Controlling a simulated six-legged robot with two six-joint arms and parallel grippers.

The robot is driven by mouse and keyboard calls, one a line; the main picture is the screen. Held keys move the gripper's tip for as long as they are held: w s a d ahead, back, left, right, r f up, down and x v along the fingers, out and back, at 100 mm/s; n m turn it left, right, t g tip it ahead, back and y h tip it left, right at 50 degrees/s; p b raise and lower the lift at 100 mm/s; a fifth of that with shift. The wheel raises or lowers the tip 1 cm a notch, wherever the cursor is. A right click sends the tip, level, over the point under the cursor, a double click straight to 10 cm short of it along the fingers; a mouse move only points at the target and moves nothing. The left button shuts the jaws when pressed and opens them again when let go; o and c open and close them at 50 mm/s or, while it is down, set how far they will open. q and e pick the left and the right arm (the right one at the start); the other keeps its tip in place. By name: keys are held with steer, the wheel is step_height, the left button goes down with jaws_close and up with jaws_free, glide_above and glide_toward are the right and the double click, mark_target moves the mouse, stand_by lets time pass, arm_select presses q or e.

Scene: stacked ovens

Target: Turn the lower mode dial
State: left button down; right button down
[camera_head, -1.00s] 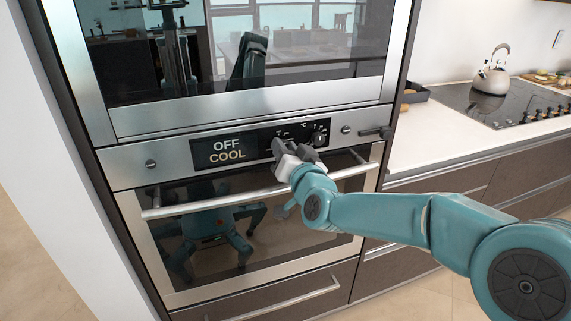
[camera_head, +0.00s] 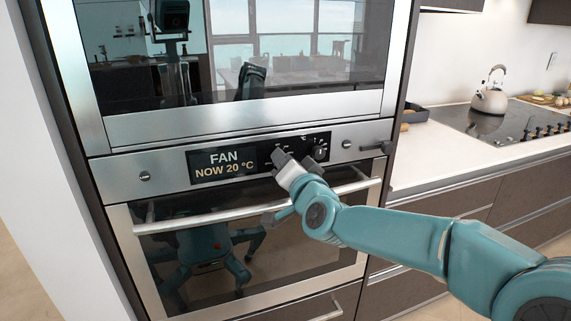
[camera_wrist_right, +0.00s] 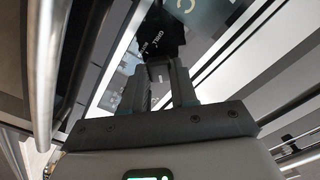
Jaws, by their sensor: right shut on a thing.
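The lower oven's control panel (camera_head: 232,162) has a lit display (camera_head: 217,164) that reads FAN and NOW 20 °C. My right gripper (camera_head: 283,158) is at the panel, just right of the display, shut on the mode dial, which it mostly hides in the head view. In the right wrist view the fingers (camera_wrist_right: 160,80) reach to the black panel, with the dial (camera_wrist_right: 158,72) between their tips and white mode lettering just beyond. My left gripper is in neither view.
A second dial (camera_head: 320,151) sits right of my gripper. The lower oven's bar handle (camera_head: 225,214) runs below the panel, close under my wrist. The upper oven (camera_head: 245,118) is above. A counter with a hob (camera_head: 480,110) and kettle (camera_head: 489,99) is at the right.

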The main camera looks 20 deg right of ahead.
steer(key=c, duration=0.9)
jaws_free()
steer(key=s, duration=1.6)
steer(key=shift+s+d, duration=0.15)
steer(key=shift+d, duration=0.15)
